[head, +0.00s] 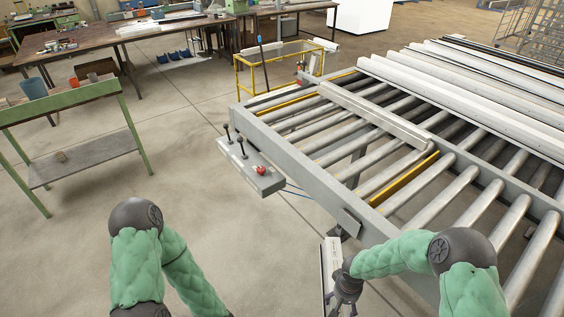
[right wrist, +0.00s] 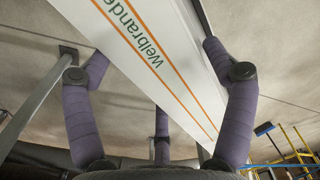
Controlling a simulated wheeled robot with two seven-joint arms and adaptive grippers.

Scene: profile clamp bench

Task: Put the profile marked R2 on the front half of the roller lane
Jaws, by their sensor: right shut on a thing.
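The roller lane (head: 290,157) is a grey frame with several metal rollers on the right in the head view. My right gripper (head: 345,293) is in front of the lane's near left side rail, shut on a long white profile (head: 327,262). In the right wrist view this profile (right wrist: 150,50) fills the space between the fingers. It bears orange lines and green lettering starting "welbrande"; no R2 mark is readable. Its lower end leaves the head view. A pale bar (head: 375,115) lies across the rollers. My left gripper is out of view; only its arm shows.
Several white profiles (head: 480,80) lie side by side at the lane's far right. A yellow-framed basket (head: 270,70) stands behind. A green-legged bench (head: 75,105) stands left, with open floor between.

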